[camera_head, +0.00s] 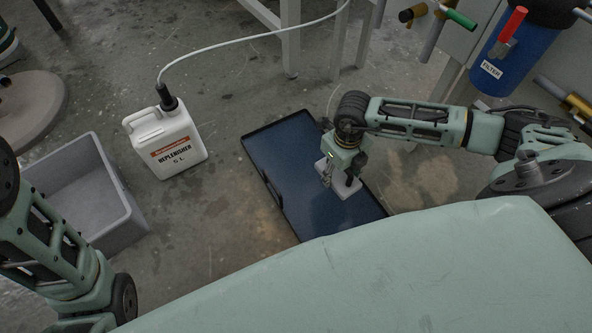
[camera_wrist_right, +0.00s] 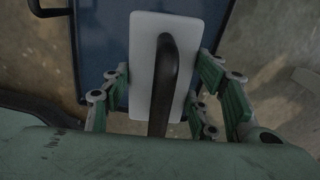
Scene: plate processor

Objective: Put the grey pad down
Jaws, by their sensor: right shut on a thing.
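The grey pad (camera_head: 347,188) is a pale flat block with a dark arched handle (camera_wrist_right: 166,75). It is over the dark blue tray (camera_head: 290,190) on the floor, and I cannot tell whether it touches the tray's bottom. My right gripper (camera_head: 341,177) is shut on the pad from above. In the right wrist view the pad (camera_wrist_right: 143,70) lies between the green fingers, and the handle faces the camera. My left arm shows at the lower left of the head view, but its gripper is not visible.
A white replenisher jug (camera_head: 165,140) with a hose stands left of the tray. A grey bin (camera_head: 125,222) is at the left. A blue filter housing (camera_head: 515,60) and coloured valve handles are at the upper right. Bare floor lies between jug and tray.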

